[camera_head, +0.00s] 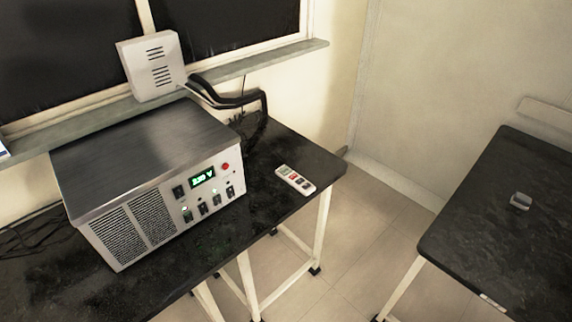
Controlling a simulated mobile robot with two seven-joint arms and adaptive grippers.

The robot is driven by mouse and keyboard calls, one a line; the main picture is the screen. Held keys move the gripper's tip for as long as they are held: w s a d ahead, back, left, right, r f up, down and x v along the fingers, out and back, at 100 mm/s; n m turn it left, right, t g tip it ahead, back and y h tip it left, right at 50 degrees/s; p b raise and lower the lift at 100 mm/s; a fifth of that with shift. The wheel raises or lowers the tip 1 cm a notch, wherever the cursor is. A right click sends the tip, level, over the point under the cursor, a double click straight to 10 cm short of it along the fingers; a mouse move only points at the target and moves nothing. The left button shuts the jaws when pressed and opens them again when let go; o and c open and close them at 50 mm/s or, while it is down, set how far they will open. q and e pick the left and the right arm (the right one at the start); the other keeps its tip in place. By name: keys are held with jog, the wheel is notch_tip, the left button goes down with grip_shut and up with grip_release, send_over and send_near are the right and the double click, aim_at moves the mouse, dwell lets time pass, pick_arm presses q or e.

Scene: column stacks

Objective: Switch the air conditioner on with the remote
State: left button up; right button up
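A small white remote (295,180) with red and grey buttons lies flat on the black table, near its right end. No unit in view is clearly marked as the air conditioner. A white slotted box (152,66) stands at the windowsill. A large metal unit (145,150) with a side grille, a lit green display, a red button and several switches stands on the same table, left of the remote. Neither of my grippers shows in this view.
The black table (262,215) has bare top around the remote. Thick black tubing (250,100) stands behind the remote, by the wall. A second dark table (490,225) at the right holds a small grey object (520,201). Open tiled floor (365,235) lies between the tables.

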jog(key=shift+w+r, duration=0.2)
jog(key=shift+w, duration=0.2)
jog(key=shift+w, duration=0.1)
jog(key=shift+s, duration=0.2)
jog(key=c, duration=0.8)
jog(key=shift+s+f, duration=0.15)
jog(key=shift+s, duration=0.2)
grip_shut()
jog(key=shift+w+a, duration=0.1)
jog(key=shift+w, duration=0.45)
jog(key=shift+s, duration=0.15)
